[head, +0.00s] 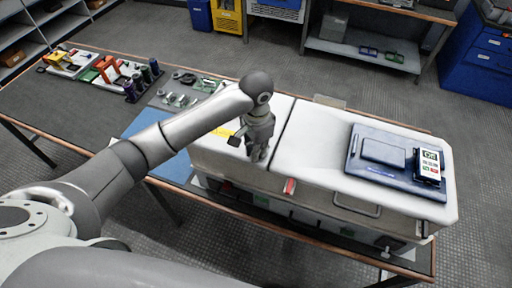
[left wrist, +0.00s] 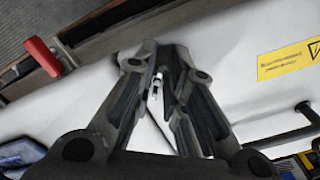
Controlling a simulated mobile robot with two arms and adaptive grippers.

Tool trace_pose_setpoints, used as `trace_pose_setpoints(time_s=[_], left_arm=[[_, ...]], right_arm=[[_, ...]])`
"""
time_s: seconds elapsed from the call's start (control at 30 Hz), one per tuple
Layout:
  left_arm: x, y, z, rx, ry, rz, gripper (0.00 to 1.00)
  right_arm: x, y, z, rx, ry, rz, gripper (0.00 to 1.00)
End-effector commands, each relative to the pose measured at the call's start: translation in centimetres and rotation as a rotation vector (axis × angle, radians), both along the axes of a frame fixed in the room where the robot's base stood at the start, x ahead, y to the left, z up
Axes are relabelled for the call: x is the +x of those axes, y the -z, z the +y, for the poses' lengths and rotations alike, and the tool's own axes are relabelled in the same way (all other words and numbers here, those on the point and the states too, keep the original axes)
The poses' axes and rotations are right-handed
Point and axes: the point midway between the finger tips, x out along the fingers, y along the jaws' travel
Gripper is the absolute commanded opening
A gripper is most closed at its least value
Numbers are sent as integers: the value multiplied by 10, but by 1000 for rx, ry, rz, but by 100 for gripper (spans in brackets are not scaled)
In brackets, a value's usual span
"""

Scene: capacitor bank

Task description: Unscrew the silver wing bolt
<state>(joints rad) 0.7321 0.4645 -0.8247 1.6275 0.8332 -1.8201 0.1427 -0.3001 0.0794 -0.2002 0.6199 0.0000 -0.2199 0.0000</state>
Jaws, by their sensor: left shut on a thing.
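My left gripper (head: 258,155) points down at the front part of the white cabinet top (head: 307,145), near the seam between its two sections. In the left wrist view its two fingers (left wrist: 158,62) are close together, shut on a small silver piece (left wrist: 155,88), which I take to be the silver wing bolt. Only a sliver of it shows between the fingers; its wings and thread are hidden. In the head view the gripper hides the bolt. My right gripper is in neither view.
A red handle (head: 289,187) sits on the cabinet's front edge. A dark blue panel (head: 365,175) with a small device (head: 428,165) lies on the right section. A yellow warning label (left wrist: 288,60) is beside the gripper. Tools and parts crowd the bench's far left.

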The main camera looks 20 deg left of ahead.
Motion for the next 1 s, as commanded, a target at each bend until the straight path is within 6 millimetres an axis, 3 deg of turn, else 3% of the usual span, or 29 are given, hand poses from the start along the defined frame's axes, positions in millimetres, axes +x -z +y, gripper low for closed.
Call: trace_pose_setpoints(time_s=[1.0], left_arm=[[-1,0,-13,-4,-967,-1,0]], right_arm=[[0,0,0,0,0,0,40]])
